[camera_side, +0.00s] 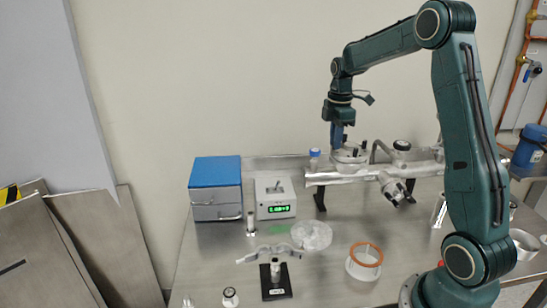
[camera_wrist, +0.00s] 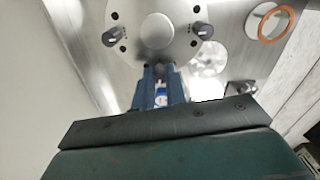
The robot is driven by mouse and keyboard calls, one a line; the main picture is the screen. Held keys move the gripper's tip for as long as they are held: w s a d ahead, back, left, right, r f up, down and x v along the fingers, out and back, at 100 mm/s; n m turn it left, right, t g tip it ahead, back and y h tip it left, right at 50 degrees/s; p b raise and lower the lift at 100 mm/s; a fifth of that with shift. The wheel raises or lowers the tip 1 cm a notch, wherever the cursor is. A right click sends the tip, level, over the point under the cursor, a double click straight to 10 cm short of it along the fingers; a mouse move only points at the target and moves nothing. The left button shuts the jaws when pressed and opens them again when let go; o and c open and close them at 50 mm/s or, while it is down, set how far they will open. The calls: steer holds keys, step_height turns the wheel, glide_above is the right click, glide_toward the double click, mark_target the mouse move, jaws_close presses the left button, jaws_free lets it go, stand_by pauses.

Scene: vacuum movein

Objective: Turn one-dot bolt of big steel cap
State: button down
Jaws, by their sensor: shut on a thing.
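The big steel cap (camera_side: 349,157) sits on top of the horizontal steel chamber in the side view. It also shows in the wrist view as a round plate (camera_wrist: 179,39) with a raised pale centre. One dark-topped bolt (camera_wrist: 110,38) stands on its left side and another bolt (camera_wrist: 203,30) on its right. My gripper (camera_side: 338,146) points down at the cap. In the wrist view its blue fingers (camera_wrist: 159,68) are close together at the cap's near edge, shut on a bolt that they mostly hide. I cannot make out which bolt carries one dot.
The steel chamber (camera_side: 330,178) stands on dark legs, with a bent pipe beside the cap. A blue-topped box (camera_side: 216,185), a device with a green display (camera_side: 275,198) and an orange-rimmed ring (camera_side: 364,262) stand on the steel table. Small glassware lies at the front.

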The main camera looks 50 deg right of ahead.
steer(key=shift+f, duration=0.1)
steer(key=c, duration=1.4)
jaws_free()
steer(key=shift+c, duration=0.2)
step_height(320, 180, up, 14)
